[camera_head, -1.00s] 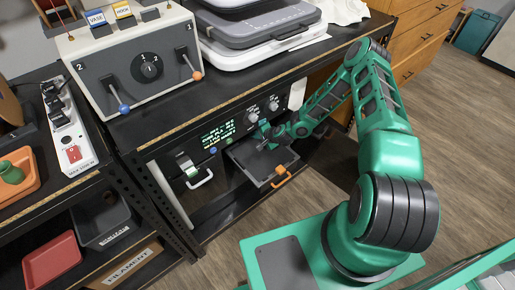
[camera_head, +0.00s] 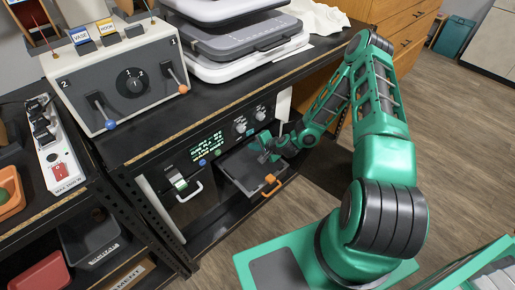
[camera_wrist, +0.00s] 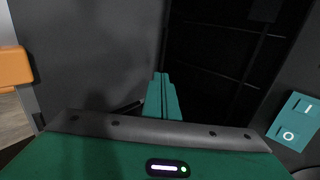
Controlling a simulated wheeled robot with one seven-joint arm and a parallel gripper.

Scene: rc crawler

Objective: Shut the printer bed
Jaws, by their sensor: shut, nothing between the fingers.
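The printer bed (camera_head: 243,168) is a flat dark grey tray with an orange handle (camera_head: 271,185) at its front. It sticks out from the front of the black printer below the dark shelf top. My gripper (camera_head: 264,157) is over the right part of the bed in the head view, its fingers small and partly hard to make out. In the wrist view my gripper's teal fingers (camera_wrist: 162,97) are together and empty, beside a dark grey surface. The orange handle (camera_wrist: 14,66) shows at the left edge there. I cannot tell whether the fingers touch the bed.
The printer's lit green display (camera_head: 207,146) and knobs (camera_head: 240,125) sit above the bed. A grey lever box (camera_head: 125,75) and stacked grey-white cases (camera_head: 240,40) stand on top. Open wood floor lies right.

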